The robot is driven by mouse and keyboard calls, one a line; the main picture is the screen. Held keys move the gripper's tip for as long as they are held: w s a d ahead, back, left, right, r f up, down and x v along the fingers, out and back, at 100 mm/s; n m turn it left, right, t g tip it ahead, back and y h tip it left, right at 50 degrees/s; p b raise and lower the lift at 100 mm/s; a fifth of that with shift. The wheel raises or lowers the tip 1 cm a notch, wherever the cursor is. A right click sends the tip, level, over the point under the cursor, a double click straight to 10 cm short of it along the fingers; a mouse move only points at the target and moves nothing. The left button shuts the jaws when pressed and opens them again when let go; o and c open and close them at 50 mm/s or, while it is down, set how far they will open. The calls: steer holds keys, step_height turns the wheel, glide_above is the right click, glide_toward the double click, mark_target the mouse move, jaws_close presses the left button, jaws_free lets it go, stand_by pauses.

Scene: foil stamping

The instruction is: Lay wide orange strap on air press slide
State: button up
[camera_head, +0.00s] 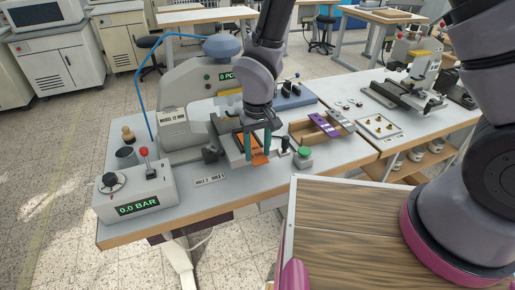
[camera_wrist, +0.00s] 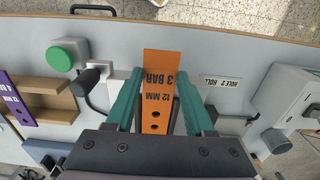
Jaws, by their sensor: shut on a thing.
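My gripper (camera_head: 257,150) points down in front of the air press (camera_head: 190,95), over its pale slide (camera_head: 234,158). It is shut on the wide orange strap (camera_wrist: 163,72), with one green finger along each long side in the wrist view (camera_wrist: 160,108). The strap is marked "12 MM 3 BAR" and shows two dark holes near the gripper body. In the head view the orange strap (camera_head: 258,159) shows below the fingers, over the slide. I cannot tell whether it touches the slide, which is largely hidden by the strap and gripper.
A wooden tray (camera_head: 299,139) to the right holds a purple strap (camera_head: 324,125) and a grey strap (camera_head: 341,120). The control box (camera_head: 135,190) reads 0.0 BAR at front left. A hole label (camera_head: 210,180) lies in front.

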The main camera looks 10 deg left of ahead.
steer(key=shift+w+a, duration=0.2)
steer(key=shift+w, duration=0.1)
stand_by(0.4)
steer(key=o, duration=1.4)
steer(key=shift+r, duration=0.1)
step_height(320, 180, up, 11)
